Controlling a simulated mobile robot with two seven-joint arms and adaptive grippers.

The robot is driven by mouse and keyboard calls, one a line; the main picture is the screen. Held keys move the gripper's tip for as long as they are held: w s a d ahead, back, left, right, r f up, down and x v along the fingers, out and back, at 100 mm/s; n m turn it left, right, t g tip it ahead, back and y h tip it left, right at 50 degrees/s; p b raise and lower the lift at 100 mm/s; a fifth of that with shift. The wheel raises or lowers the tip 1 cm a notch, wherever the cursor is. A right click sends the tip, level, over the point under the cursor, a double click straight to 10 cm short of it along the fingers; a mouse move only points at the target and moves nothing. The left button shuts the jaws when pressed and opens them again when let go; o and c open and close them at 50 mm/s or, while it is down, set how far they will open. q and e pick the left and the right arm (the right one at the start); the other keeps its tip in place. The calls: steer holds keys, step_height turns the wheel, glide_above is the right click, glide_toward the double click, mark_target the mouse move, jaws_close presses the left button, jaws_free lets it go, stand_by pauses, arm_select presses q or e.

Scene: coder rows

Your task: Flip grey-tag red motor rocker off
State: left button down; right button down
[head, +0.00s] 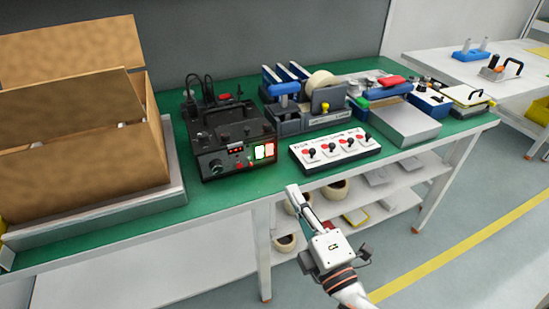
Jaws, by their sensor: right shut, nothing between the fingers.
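A black coder machine (228,143) stands on the green bench top. On its front face, at the right, a lit green-white patch (259,152) and a lit red-white patch (269,149) sit side by side. The red one looks like a rocker, but its position and any grey tag are too small to tell. My right gripper (292,190) is shut and empty, in front of the bench edge, below and right of the machine. It is apart from the machine. My left gripper is not in view.
A white box with several black levers (335,150) stands right of the machine, close to my right gripper. An open cardboard box (85,150) stands at the left. Blue holders with a tape roll (322,80) stand behind. A strip of green bench (235,187) before the machine is clear.

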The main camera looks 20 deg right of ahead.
mark_target(269, 149)
steer(key=w, duration=0.3)
steer(key=w+r, duration=0.1)
steer(key=w, duration=0.6)
steer(key=shift+a+r+b, duration=0.15)
steer(key=shift+r+b, duration=0.05)
steer(key=shift+b, duration=0.15)
steer(key=shift+w+r, duration=0.1)
steer(key=shift+w, duration=0.5)
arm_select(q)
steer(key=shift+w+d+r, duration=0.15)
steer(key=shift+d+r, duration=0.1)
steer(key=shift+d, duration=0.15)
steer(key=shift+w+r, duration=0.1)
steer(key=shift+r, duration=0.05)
arm_select(e)
steer(key=shift+r, duration=0.1)
